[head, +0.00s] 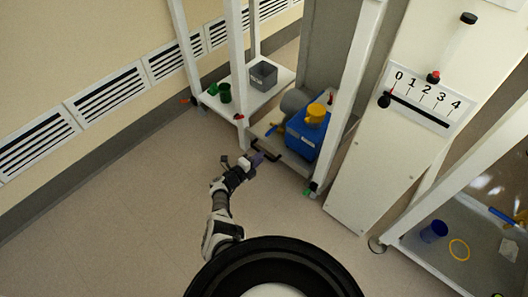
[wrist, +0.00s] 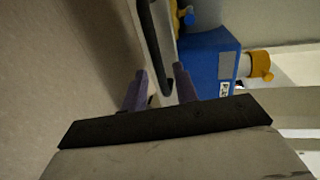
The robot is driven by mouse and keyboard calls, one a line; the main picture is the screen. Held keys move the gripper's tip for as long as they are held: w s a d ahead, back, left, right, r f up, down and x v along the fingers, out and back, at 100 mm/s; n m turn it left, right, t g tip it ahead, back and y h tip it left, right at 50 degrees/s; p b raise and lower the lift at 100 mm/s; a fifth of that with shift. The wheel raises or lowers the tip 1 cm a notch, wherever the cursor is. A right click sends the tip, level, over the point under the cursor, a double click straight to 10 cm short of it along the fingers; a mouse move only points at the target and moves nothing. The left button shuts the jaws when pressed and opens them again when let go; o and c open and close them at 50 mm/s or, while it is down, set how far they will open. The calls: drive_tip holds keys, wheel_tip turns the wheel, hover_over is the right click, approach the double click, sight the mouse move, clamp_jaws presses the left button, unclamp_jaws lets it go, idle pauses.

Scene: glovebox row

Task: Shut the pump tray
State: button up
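The pump tray (head: 262,128) is a low grey tray near the floor under the white frame, and it sticks out toward my gripper. A blue pump (head: 309,134) with a yellow cap stands on it; the pump also shows in the wrist view (wrist: 206,60). A black bar handle (head: 267,154) is on the tray's front edge. In the wrist view the handle (wrist: 152,45) runs down from the top edge, its lower end between the fingertips. My gripper (head: 255,158) is at the handle's left end, fingers apart (wrist: 160,85). I cannot tell whether they touch the handle.
A white shelf (head: 252,99) with a grey bin (head: 263,75) and green cups (head: 224,92) stands behind to the left. A white panel with a 0-to-4 scale (head: 425,96) stands right. Frame posts (head: 346,95) flank the tray. The floor at left is clear.

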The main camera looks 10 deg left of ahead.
drive_tip(key=p+v, duration=0.4)
drive_tip(key=v, duration=0.5)
drive_tip(key=shift+s, duration=0.2)
drive_tip(key=shift+w+a+r, duration=0.1)
drive_tip(key=shift+r, duration=0.05)
